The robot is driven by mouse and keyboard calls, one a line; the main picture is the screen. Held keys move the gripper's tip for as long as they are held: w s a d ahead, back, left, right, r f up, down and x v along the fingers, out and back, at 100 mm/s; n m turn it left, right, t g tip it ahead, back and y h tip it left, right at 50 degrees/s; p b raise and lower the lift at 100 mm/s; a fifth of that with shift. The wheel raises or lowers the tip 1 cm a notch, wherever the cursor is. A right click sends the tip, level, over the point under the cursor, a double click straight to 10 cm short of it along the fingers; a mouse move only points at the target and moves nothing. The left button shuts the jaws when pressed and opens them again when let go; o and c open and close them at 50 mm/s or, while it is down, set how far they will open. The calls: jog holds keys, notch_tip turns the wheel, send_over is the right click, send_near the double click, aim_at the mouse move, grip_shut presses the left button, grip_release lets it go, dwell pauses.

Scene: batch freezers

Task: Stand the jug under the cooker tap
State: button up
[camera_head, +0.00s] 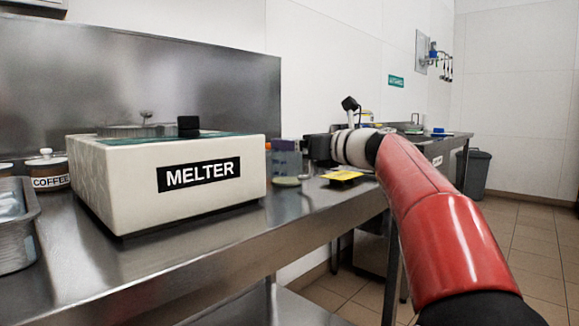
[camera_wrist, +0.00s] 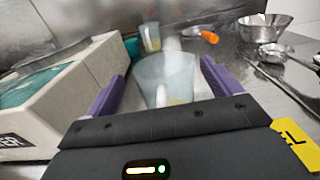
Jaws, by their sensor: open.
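A translucent pale-blue jug (camera_wrist: 165,72) stands on the steel counter in the wrist view, lined up between the two purple fingers of my gripper (camera_wrist: 161,78). The fingers are apart, one on each side of it, and I see no clear contact. The jug's lower part is partly hidden by the gripper body. In the head view my gripper (camera_head: 308,148) reaches over the counter beside a small bluish translucent shape (camera_head: 286,160), likely the jug. I cannot pick out the cooker tap in either view.
A white melter (camera_head: 165,178) stands left of the gripper; its side also shows in the wrist view (camera_wrist: 85,75). A second translucent cup (camera_wrist: 150,37) and an orange-ended item (camera_wrist: 209,37) lie beyond the jug. Metal bowls (camera_wrist: 264,27) sit far right. A yellow-topped item (camera_head: 343,177) is near the counter edge.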

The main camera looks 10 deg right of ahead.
jog(key=shift+w+a, duration=0.35)
jog(key=shift+w, duration=0.2)
jog(key=c, duration=1.5)
